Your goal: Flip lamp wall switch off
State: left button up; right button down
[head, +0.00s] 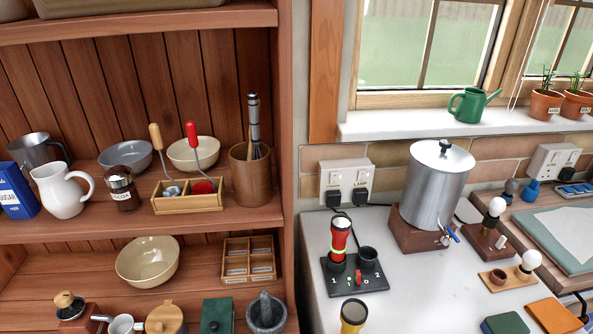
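A white double wall socket (345,170) is on the tiled wall left of the steel urn. Two black plugs sit in its lower part, with small rocker switches above them. The right half carries a small label that seems to read LAMP. The switch positions are too small to tell. A second white socket (551,163) is on the wall at the right, with a black plug. Neither gripper is in view.
The steel urn (436,185) stands on a brown block right of the socket. A black holder (352,279) with a red torch (340,238) is below the socket. A yellow torch (353,315) is nearer. A wooden shelf unit (286,130) fills the left. The worktop (415,295) has clear room.

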aim_at(362, 173)
jog(key=i+j, duration=0.1)
jog(key=j, duration=1.15)
jog(key=i, duration=0.05)
